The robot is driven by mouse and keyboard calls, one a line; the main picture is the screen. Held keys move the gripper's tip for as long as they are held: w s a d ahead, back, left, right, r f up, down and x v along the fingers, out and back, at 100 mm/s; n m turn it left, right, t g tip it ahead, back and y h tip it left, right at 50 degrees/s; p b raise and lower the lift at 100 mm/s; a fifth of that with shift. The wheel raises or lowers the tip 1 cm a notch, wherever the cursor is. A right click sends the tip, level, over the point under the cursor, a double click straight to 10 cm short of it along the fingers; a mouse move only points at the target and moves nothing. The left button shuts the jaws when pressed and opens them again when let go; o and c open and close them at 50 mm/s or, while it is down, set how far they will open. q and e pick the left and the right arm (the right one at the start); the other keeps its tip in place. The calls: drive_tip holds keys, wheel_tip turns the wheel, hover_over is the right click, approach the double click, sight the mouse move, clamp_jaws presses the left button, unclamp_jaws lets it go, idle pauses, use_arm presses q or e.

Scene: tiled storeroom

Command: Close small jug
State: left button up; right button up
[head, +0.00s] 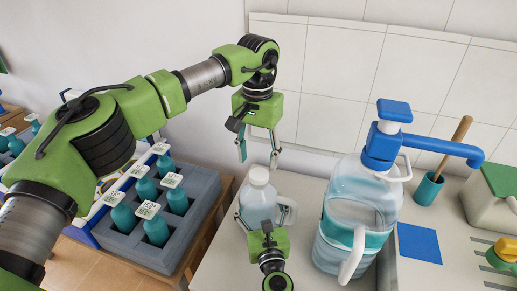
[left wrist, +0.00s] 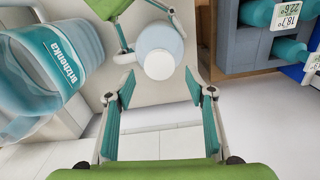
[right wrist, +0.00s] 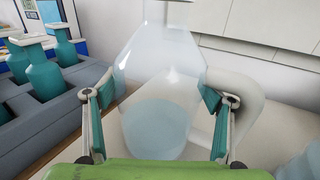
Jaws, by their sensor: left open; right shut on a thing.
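The small jug (head: 256,205) is clear, with a side handle, and stands upright on the light counter. A whitish round cap (head: 259,175) shows at its neck, also seen from above in the left wrist view (left wrist: 159,64); I cannot tell how tight it is. My right gripper (head: 262,219) is shut on the jug's body, and its fingers flank the jug in the right wrist view (right wrist: 155,105). My left gripper (head: 258,157) is open and empty, pointing down above and behind the cap, apart from it.
A large water jug (head: 342,250) with a blue pump (head: 385,145) stands close right of the small jug. A grey crate (head: 190,235) of teal bottles is at left. The wall is behind.

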use_arm(q)
drive_tip(key=n, duration=0.6)
drive_tip(key=shift+r, duration=0.25)
drive_tip(key=n, duration=0.5)
drive_tip(key=shift+w+d+r+n, duration=0.1)
drive_tip(key=shift+r+n, duration=0.1)
drive_tip(key=shift+n, duration=0.1)
drive_tip(key=n, duration=0.3)
drive_tip(key=shift+r+n, duration=0.15)
drive_tip(key=shift+n, duration=0.15)
drive_tip(key=n, duration=0.5)
drive_tip(key=shift+r+n, duration=0.2)
drive_tip(key=shift+n, duration=0.1)
drive_tip(key=n, duration=0.5)
drive_tip(key=shift+r+n, duration=0.2)
drive_tip(key=shift+n, duration=0.1)
drive_tip(key=n, duration=0.5)
drive_tip(key=shift+d+r+n, duration=0.1)
drive_tip(key=shift+r+n, duration=0.1)
drive_tip(key=shift+n, duration=0.2)
drive_tip(key=n, duration=0.5)
drive_tip(key=shift+r, duration=0.15)
drive_tip(key=n, duration=0.4)
drive_tip(key=shift+r+n, duration=0.15)
drive_tip(key=shift+n, duration=0.25)
